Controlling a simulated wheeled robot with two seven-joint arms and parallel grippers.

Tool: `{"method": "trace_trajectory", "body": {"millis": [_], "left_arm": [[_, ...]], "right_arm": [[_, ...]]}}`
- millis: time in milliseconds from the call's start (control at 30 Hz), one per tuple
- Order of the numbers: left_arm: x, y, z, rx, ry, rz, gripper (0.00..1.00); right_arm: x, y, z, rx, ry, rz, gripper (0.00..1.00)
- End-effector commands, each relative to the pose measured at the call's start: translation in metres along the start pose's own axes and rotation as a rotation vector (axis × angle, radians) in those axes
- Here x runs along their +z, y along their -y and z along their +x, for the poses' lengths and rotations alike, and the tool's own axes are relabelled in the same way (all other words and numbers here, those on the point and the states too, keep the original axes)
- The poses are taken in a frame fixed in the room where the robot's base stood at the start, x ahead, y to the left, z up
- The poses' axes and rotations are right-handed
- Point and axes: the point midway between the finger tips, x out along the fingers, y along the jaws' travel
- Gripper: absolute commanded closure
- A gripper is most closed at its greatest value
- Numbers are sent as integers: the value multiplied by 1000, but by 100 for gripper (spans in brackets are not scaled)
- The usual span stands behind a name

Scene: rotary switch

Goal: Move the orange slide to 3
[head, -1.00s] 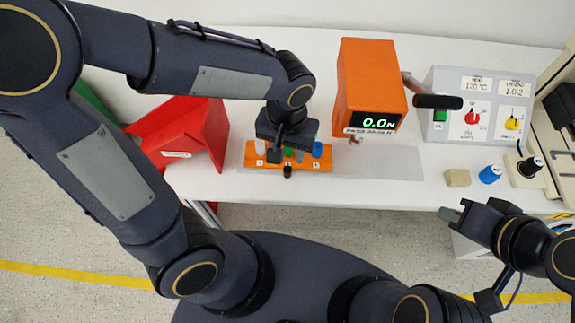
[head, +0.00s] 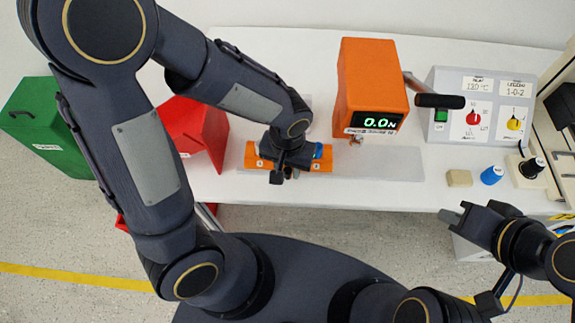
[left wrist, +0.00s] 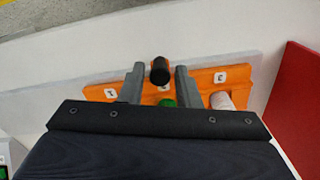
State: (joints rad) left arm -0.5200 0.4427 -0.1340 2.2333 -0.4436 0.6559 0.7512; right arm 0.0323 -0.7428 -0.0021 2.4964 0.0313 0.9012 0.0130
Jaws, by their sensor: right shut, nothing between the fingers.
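An orange slide board (head: 322,164) lies on the table, mostly under my left gripper (head: 278,176) in the head view. A black knob (left wrist: 160,72) stands near the board's middle, between the two fingers of my left gripper (left wrist: 160,76), with narrow gaps. A green peg (left wrist: 167,103) and a white peg (left wrist: 221,100) stand behind it; a blue peg (head: 319,150) shows in the head view. My right gripper (head: 450,214) is shut and empty at the table's front right.
A red bin (head: 195,130) stands left of the board, a green bin (head: 45,125) farther left. An orange force display (head: 372,85) reading 0.0N stands right of the board. A switch panel (head: 480,105), beige block (head: 459,178) and blue knob (head: 491,175) are farther right.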

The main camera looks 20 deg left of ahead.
Motion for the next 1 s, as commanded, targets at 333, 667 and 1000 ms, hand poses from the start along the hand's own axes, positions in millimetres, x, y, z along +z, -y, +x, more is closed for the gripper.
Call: {"method": "trace_trajectory", "body": {"millis": [333, 667, 1000], "left_arm": [[0, 0, 0, 0, 0, 0, 100], [-10, -33, 1, 0, -3, 4, 100], [-12, -45, -1, 2, -2, 1, 100]], "right_arm": [[0, 0, 0, 0, 0, 0, 100], [4, -3, 7, 0, 0, 0, 100], [4, -3, 8, 0, 0, 0, 100]]}}
